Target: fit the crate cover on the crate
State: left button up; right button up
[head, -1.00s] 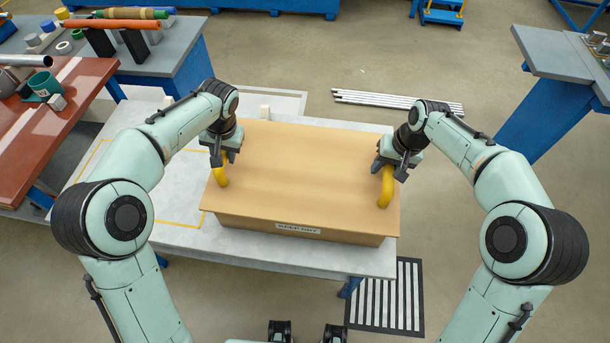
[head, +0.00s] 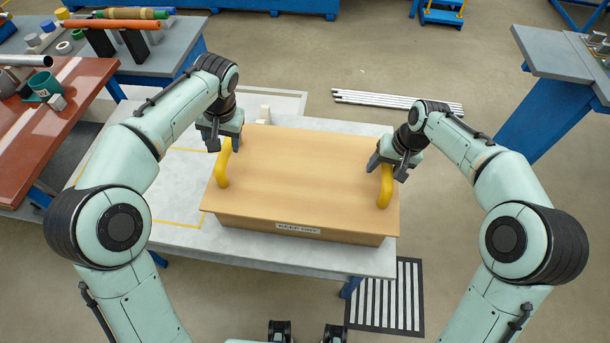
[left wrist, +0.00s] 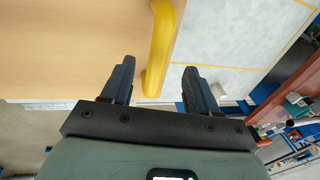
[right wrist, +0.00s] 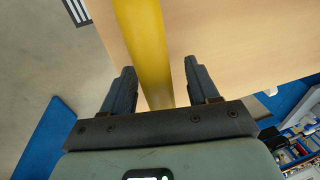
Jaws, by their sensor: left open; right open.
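The wooden crate cover (head: 305,175) lies on top of the crate (head: 300,228), whose front side shows below the cover's edge with a small label. The cover appears to lie flat; its seating at the back is hidden. It has a yellow handle at the left (head: 222,165) and one at the right (head: 385,187). My left gripper (head: 217,142) is open at the far end of the left handle, which shows between its fingers in the left wrist view (left wrist: 160,50). My right gripper (head: 389,172) is open around the right handle, which passes between its fingers in the right wrist view (right wrist: 145,50).
The crate stands on a light grey table (head: 175,215) with yellow floor-style lines and free room at the left. A red-brown bench (head: 50,135) is at the left and a blue-legged table (head: 555,110) at the right. Metal bars (head: 395,101) lie on the floor behind.

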jog(key=shift+r, duration=0.1)
pick_arm(q)
jog(key=v, duration=0.5)
jog(key=shift+r, duration=0.4)
pick_arm(e)
jog(key=v, duration=1.1)
jog(key=shift+r, duration=0.35)
pick_arm(q)
jog(key=shift+r, duration=0.1)
pick_arm(e)
jog(key=shift+d+r, duration=0.1)
pick_arm(q)
notch_tip(320, 180, up, 7)
jog(key=w+p, duration=0.2)
jog(key=p, duration=0.2)
jog(key=shift+w+r+t, duration=0.2)
jog(key=shift+t, duration=0.1)
pick_arm(e)
jog(key=v, duration=0.7)
jog(key=shift+r, duration=0.4)
jog(key=shift+s+d, duration=0.1)
jog(key=shift+d, duration=0.05)
pick_arm(q)
jog(key=shift+s, duration=0.2)
pick_arm(e)
jog(key=shift+s, duration=0.15)
